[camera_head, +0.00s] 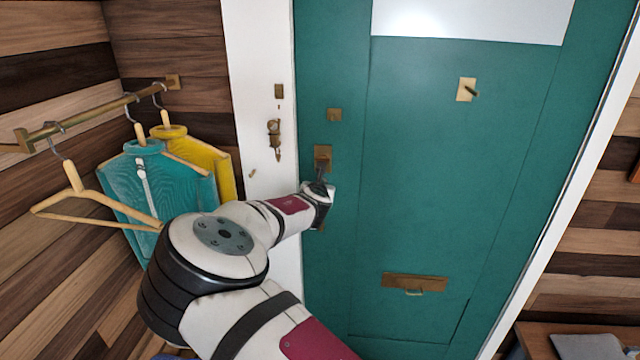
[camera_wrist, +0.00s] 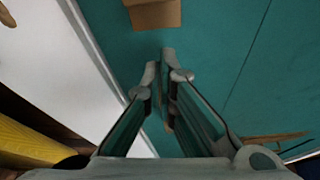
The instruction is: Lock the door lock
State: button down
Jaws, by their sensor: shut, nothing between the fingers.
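The green door (camera_head: 420,190) stands in its white frame and looks shut. A brass plate with a small dark turn piece (camera_head: 466,90) sits on its upper right part. A small square brass plate (camera_head: 334,115) and a larger brass plate (camera_head: 323,152) sit near its left edge; I cannot tell which fitting is the lock. My gripper (camera_head: 320,172) is at the larger plate's lower end, partly hiding it. In the wrist view my gripper's fingers (camera_wrist: 164,62) are shut and empty, with a brass block (camera_wrist: 153,13) just beyond the tips. Contact cannot be told.
The white frame carries a small brass plate (camera_head: 279,91) and an ornate brass fitting (camera_head: 274,138). A brass letter slot (camera_head: 413,283) is lower on the door. Left, a rail (camera_head: 95,113) holds hangers with teal (camera_head: 160,185) and yellow (camera_head: 205,160) garments beside my arm.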

jog(key=v, duration=0.8)
jog(key=shift+a, duration=0.15)
jog(key=shift+f, duration=0.1)
jog(key=s+d+r+m+g+h, duration=0.1)
jog(key=s+d+m+g, duration=0.3)
jog(key=d+m, duration=0.6)
jog(key=s+d+m+g+h, duration=0.2)
jog(key=s+d+m, duration=0.4)
jog(key=d, duration=0.5)
jog(key=s+d+r+m+g+y, duration=0.1)
jog(key=s+r+m, duration=0.4)
jog(key=s, duration=0.6)
jog(key=s+d+r+m+y, duration=0.1)
jog(key=s+d+r+m, duration=0.2)
jog(key=s, duration=0.9)
jog(key=s+d+r+m+g+y, duration=0.1)
jog(key=s+r+m, duration=0.7)
jog(key=s+m, duration=0.2)
jog(key=shift+s+d+m+g, duration=0.3)
jog(key=shift+s+d, duration=0.1)
jog(key=shift+s, duration=0.65)
